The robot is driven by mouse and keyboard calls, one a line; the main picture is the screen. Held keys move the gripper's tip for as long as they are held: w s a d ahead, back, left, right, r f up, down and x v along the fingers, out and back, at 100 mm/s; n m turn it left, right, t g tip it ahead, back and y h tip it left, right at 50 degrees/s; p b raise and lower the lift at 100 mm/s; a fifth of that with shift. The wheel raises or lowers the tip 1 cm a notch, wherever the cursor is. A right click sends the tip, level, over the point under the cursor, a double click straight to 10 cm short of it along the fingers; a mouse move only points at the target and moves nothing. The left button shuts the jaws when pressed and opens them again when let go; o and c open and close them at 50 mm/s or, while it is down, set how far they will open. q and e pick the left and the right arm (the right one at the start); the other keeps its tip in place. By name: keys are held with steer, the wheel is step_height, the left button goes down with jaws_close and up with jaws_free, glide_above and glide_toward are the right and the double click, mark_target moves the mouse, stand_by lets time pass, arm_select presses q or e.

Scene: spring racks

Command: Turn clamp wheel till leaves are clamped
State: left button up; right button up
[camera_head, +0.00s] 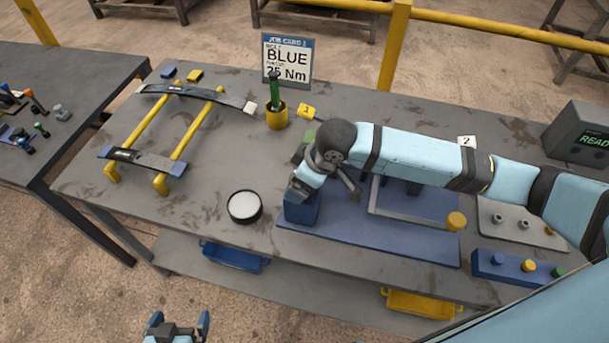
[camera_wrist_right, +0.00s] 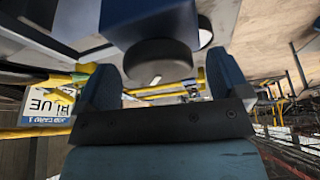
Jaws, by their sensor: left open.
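A dark round wheel (camera_wrist_right: 158,62) on a blue block (camera_wrist_right: 150,18) shows in the right wrist view; I take it as the clamp wheel. My right gripper (camera_wrist_right: 164,82) has its two blue fingers apart on either side of the wheel, with a visible gap at the right finger. In the head view my right arm reaches over the blue block (camera_head: 302,210) and hides the wheel. Two dark curved leaves, a long one (camera_head: 215,98) and a shorter one (camera_head: 135,157), lie across a yellow rack (camera_head: 148,132). My left gripper (camera_head: 178,328) is open and empty at the bottom edge.
A blue base plate (camera_head: 340,244) with a grey frame lies under my right arm. A black-rimmed round dish (camera_head: 244,206) stands close to the block. A yellow cup (camera_head: 277,117) with a green-handled tool and a job card (camera_head: 287,58) reading BLUE stand behind. The table's front left is mostly clear.

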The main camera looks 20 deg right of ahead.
steer(key=v, duration=1.4)
steer(key=shift+f, duration=0.1)
